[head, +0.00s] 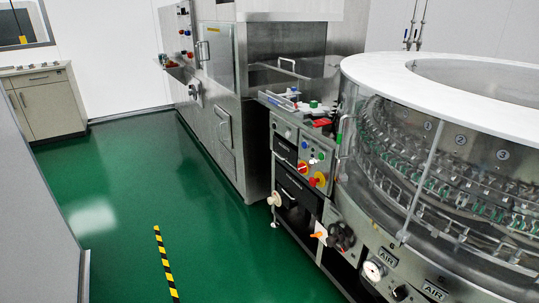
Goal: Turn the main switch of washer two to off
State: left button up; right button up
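A round rotary washer (440,165) with a white ring top and clear curved walls stands at the right. A grey control panel (303,150) is at its left side. The switch positions and any washer number are too small to read. Neither of my grippers is in view.
A steel machine (235,100) with its own buttons stands behind the panel. Green floor (130,200) is open left of the machines, with a yellow-black stripe (166,264). A cabinet (45,100) stands at the far left. A grey surface (38,200) borders the left edge.

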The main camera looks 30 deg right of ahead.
aim_at(302, 167)
jog(key=i, duration=3.15)
jog(key=z, duration=1.85)
